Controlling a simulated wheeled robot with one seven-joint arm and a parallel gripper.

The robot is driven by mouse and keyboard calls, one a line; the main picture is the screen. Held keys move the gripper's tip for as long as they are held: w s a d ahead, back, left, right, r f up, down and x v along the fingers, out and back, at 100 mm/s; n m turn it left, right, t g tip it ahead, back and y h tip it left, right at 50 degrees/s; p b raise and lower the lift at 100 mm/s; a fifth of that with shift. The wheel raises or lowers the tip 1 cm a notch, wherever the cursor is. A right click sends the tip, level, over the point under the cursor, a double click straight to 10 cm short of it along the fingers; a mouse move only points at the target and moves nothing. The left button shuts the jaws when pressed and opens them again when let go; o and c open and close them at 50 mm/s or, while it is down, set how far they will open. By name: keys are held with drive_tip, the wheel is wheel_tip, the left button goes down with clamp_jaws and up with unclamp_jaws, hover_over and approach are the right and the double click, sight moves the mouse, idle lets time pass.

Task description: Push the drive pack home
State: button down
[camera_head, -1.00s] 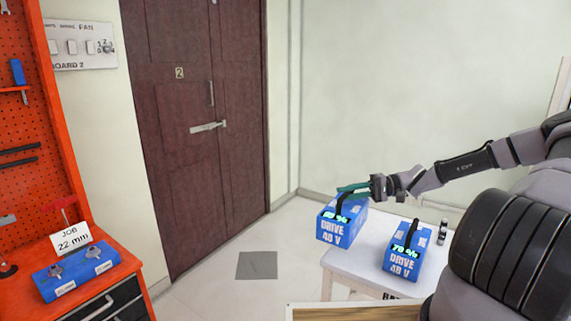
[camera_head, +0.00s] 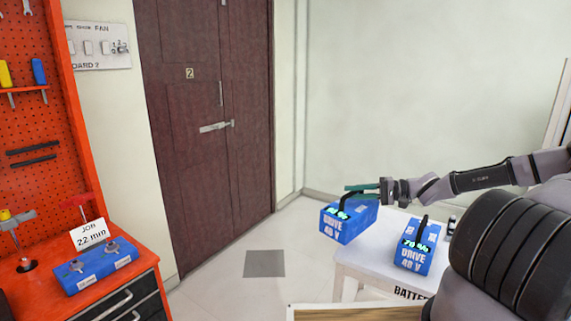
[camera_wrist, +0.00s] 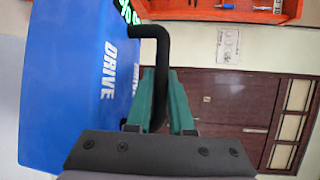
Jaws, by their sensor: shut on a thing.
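A blue drive pack (camera_head: 349,224) marked "DRIVE 48 V" hangs from my gripper at the left edge of the white table. My gripper (camera_head: 362,189) has green fingers shut on the pack's black handle. In the wrist view the pack (camera_wrist: 75,85) fills the left side, and the green fingers (camera_wrist: 159,100) close around the black handle. A second blue drive pack (camera_head: 418,248), its display reading about 70 %, stands upright on the white table (camera_head: 375,262) to the right. The place where a pack fits is not in view.
An orange workbench (camera_head: 140,254) at the left holds a blue box (camera_head: 97,266) and a "JOB 22 mm" card (camera_head: 89,235). A dark red double door (camera_head: 208,130) stands behind. The floor between bench and table is clear, with a grey square (camera_head: 264,263).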

drive_tip(key=w+d+m+t, duration=0.1)
drive_tip(key=d, duration=0.1)
drive_tip(key=w+d+m+t+h, duration=0.1)
drive_tip(key=d+t, duration=0.1)
drive_tip(key=w+d+m+t+h, duration=0.1)
drive_tip(key=d+m+t, duration=0.1)
drive_tip(key=shift+f, duration=0.25)
drive_tip(key=shift+w+d+f+m+t+h, duration=0.1)
drive_tip(key=shift+w+d+m+t+h, duration=0.05)
drive_tip(key=shift+d+m+t+h, duration=0.35)
